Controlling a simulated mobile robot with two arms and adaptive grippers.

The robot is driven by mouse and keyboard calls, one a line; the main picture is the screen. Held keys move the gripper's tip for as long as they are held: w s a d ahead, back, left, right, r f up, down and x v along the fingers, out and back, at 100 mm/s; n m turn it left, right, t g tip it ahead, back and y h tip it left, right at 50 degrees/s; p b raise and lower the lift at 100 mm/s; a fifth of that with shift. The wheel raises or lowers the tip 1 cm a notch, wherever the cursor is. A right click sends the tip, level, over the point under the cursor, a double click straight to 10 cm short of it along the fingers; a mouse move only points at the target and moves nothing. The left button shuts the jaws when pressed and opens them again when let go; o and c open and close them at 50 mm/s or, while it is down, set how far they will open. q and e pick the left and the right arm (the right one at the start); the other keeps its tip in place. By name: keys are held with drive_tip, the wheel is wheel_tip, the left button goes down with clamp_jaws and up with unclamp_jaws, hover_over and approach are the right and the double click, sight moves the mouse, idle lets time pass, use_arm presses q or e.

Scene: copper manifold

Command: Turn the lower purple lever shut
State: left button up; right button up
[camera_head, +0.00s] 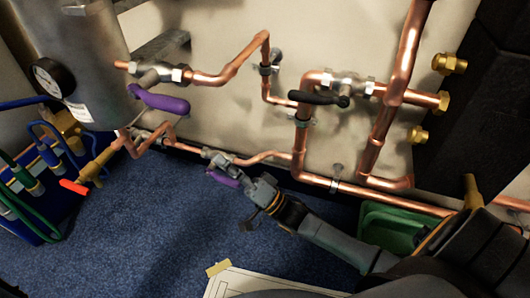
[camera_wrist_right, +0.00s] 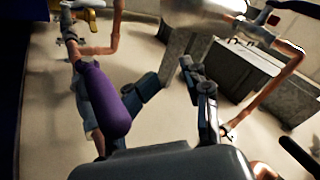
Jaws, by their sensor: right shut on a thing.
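The lower purple lever (camera_head: 222,178) sits on a small valve (camera_head: 216,157) in the low copper pipe, in the middle of the head view. The lever slants down and right there, and its right end is partly hidden by my right gripper (camera_head: 250,188). A purple lever shows large at the left of the right wrist view (camera_wrist_right: 106,102), beside one dark finger of that gripper (camera_wrist_right: 172,92). My right gripper is shut on the lower lever; the exact finger contact is hard to see. The upper purple lever (camera_head: 160,102) is apart from it, up and left. My left gripper is not visible.
A grey tank (camera_head: 75,40) with a gauge (camera_head: 46,78) stands at the left. A black lever (camera_head: 318,98) and copper pipes (camera_head: 300,140) rise right of my gripper. A green bin (camera_head: 390,228) lies at lower right. Blue floor (camera_head: 150,220) is open below.

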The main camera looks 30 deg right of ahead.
drive_tip(key=shift+s+d+r+p, duration=0.3)
drive_tip(key=shift+s+d, duration=0.05)
drive_tip(key=shift+s, duration=0.3)
drive_tip(key=s+d+p, duration=0.5)
drive_tip(key=s+d, duration=0.3)
drive_tip(key=s, duration=0.3)
drive_tip(key=shift+s+d+f, duration=0.15)
drive_tip(key=shift+s+f, duration=0.1)
idle(0.4)
drive_tip(key=shift+p, duration=0.3)
idle(0.5)
